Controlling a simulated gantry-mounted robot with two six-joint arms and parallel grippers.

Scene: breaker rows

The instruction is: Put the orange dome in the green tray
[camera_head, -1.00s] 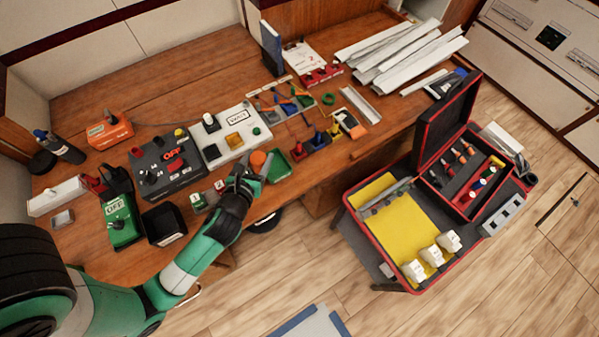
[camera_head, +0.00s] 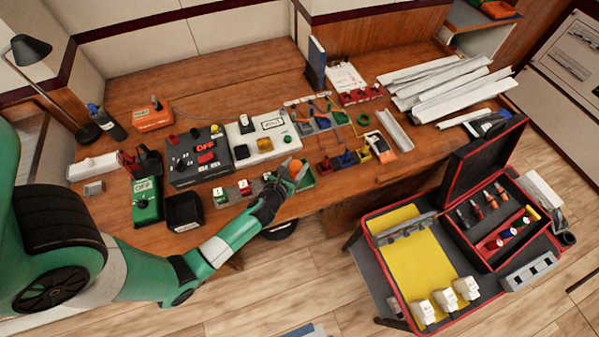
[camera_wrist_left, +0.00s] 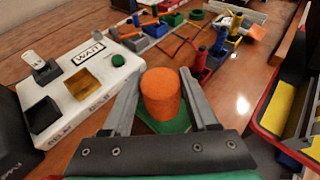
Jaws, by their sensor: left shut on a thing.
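The orange dome (camera_head: 295,165) is held between the fingers of my left gripper (camera_head: 288,173), near the front edge of the workbench. In the left wrist view the dome (camera_wrist_left: 160,94) stands upright between the two grey fingers. The green tray (camera_head: 305,180) is right at the dome; in the left wrist view part of the tray (camera_wrist_left: 168,124) shows below and behind the dome. The dome and fingers hide much of the tray, and I cannot tell whether the dome touches it. My right gripper is not in view.
A white WAIT box (camera_head: 262,141) and a dark OFF box (camera_head: 197,158) stand behind and left of the gripper. Small coloured bins (camera_head: 345,160) lie to the right. An open toolcase (camera_head: 412,257) with yellow lining stands right of the bench.

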